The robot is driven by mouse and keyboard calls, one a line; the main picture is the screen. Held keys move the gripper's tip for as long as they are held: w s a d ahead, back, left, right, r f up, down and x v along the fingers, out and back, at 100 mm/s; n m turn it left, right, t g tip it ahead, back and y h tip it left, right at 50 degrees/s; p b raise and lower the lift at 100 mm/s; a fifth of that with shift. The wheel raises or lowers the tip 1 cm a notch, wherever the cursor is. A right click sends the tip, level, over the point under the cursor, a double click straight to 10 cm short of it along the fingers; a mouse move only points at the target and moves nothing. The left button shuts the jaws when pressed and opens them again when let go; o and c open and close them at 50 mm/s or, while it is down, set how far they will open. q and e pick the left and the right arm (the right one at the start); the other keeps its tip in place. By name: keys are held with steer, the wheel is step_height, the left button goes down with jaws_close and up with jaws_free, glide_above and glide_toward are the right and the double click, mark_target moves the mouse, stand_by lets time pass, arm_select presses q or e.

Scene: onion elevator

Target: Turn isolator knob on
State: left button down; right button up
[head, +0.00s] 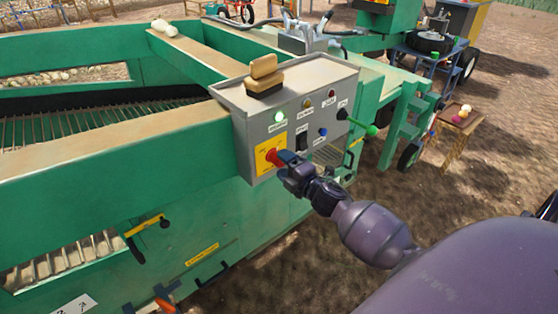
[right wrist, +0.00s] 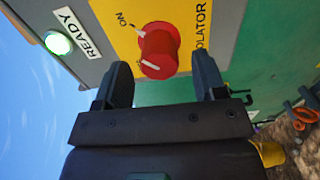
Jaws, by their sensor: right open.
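The red isolator knob (head: 273,157) sits on a yellow plate (head: 263,163) low on the front of the grey control box (head: 290,100). In the right wrist view the knob (right wrist: 158,50) shows a white mark on its face, with the word ON on the plate at its upper left. My right gripper (right wrist: 162,70) is open, with one finger on each side of the knob's near end. Gaps show between the fingers and the knob. In the head view the gripper (head: 283,163) partly hides the knob. My left gripper is not in view.
A lit green lamp (head: 279,117) labelled READY is near the knob. A black switch (head: 302,141), a blue button (head: 323,132) and a green-tipped lever (head: 370,130) are to its right. A tan and black block (head: 264,76) stands on the box. Green machine rails (head: 120,165) extend left.

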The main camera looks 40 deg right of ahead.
steer(key=s, duration=0.7)
steer(key=shift+s+d, duration=0.3)
steer(key=shift+s, duration=0.1)
steer(key=s+a+f+m+g, duration=0.3)
steer(key=s+a+f+m, duration=0.2)
steer(key=s+f+m, duration=0.2)
steer(key=s+a+f+m+g+h, duration=0.1)
steer(key=s+a+f+m+g, duration=0.3)
steer(key=s+m, duration=0.6)
step_height(320, 180, down, 4)
steer(key=shift+s+a+r+m, duration=0.25)
steer(key=shift+s+a+m, duration=0.15)
steer(key=shift+s+a, duration=0.8)
